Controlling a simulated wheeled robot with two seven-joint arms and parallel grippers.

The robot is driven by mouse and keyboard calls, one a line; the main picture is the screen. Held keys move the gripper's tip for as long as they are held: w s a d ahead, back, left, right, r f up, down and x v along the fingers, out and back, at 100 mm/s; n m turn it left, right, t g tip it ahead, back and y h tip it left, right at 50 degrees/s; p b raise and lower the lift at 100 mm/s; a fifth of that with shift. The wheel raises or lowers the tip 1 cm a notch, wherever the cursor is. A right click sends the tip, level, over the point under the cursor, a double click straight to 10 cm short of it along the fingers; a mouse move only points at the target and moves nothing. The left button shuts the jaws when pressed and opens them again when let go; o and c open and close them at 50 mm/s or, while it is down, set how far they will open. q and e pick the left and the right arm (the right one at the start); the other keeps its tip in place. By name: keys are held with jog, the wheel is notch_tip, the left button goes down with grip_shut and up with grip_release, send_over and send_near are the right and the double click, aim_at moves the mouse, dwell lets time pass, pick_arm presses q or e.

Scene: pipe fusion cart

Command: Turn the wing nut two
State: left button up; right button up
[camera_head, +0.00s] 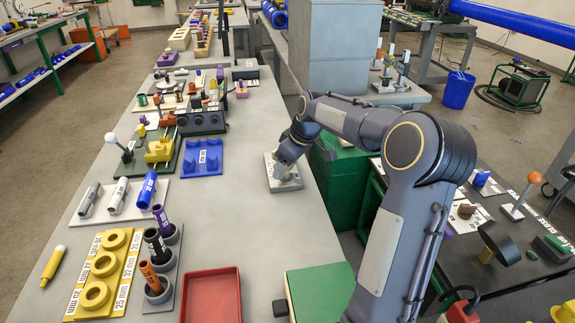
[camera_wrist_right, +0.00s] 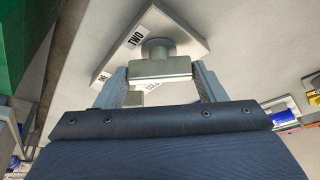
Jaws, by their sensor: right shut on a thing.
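A pale plate (camera_head: 270,172) lies on the grey bench near its right edge. It also shows in the right wrist view (camera_wrist_right: 188,28), with a label reading TWO beside a grey wing nut (camera_wrist_right: 160,68) on a round post. Another label, partly hidden, is at the plate's left corner. My right gripper (camera_wrist_right: 158,82) has one finger at each side of the wing nut's flat block and is shut on it. In the head view my right gripper (camera_head: 286,172) points down over the plate and mostly hides the nut. My left gripper is not in view.
Left of the plate are a blue holder (camera_head: 203,158) and a black box with knobs (camera_head: 203,121). A red tray (camera_head: 211,296) and a yellow ring board (camera_head: 103,272) are nearer. A grey cabinet (camera_head: 335,45) stands behind my right arm. The bench around the plate is clear.

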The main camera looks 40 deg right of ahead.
jog(key=shift+m, duration=0.4)
jog(key=o, duration=1)
jog(key=shift+r, duration=0.1)
jog(key=v, duration=0.7)
jog(key=shift+s+r, duration=0.2)
jog(key=shift+r, duration=0.1)
